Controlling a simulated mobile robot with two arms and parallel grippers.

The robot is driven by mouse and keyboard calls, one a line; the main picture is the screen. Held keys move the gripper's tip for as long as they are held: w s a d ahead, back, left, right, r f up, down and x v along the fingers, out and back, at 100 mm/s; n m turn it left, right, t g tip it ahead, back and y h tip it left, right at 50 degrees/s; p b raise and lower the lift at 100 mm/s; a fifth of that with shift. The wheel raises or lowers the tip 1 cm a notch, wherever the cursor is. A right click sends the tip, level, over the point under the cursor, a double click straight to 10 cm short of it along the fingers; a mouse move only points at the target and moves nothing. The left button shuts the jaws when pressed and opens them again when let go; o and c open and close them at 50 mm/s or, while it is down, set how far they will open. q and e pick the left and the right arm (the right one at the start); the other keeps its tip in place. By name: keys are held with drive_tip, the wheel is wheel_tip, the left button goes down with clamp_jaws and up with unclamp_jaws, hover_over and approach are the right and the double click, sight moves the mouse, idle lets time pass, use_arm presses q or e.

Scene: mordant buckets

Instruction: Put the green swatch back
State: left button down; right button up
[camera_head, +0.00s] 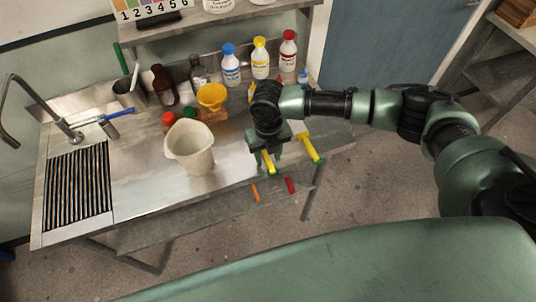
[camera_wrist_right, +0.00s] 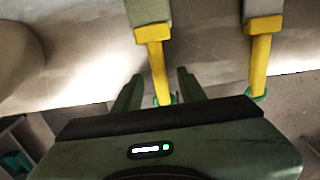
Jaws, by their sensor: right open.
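Two yellow handles with small green ends stick out over the front edge of the bench, the left one (camera_head: 267,163) and the right one (camera_head: 312,147). In the right wrist view the left handle (camera_wrist_right: 158,72) joins a grey-green block at the top, and the right handle (camera_wrist_right: 261,65) joins a greyer one. I cannot tell which piece is the green swatch. My right gripper (camera_head: 266,153) is at the left handle; in its wrist view the open fingers (camera_wrist_right: 157,92) appear on either side of that handle's end. My left gripper is out of view.
The steel bench (camera_head: 135,190) holds a large cream jug (camera_head: 190,148), a yellow funnel-like piece (camera_head: 211,97) and several capped bottles along the back. A sink tap (camera_head: 40,100) stands left. An orange piece (camera_head: 255,192) and a red piece (camera_head: 290,185) show below the front edge.

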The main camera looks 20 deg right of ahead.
drive_tip(key=shift+r, duration=0.1)
drive_tip(key=shift+r, duration=0.35)
wheel_tip(320, 180, up, 7)
drive_tip(key=shift+f+b, duration=0.1)
drive_tip(key=shift+b, duration=0.95)
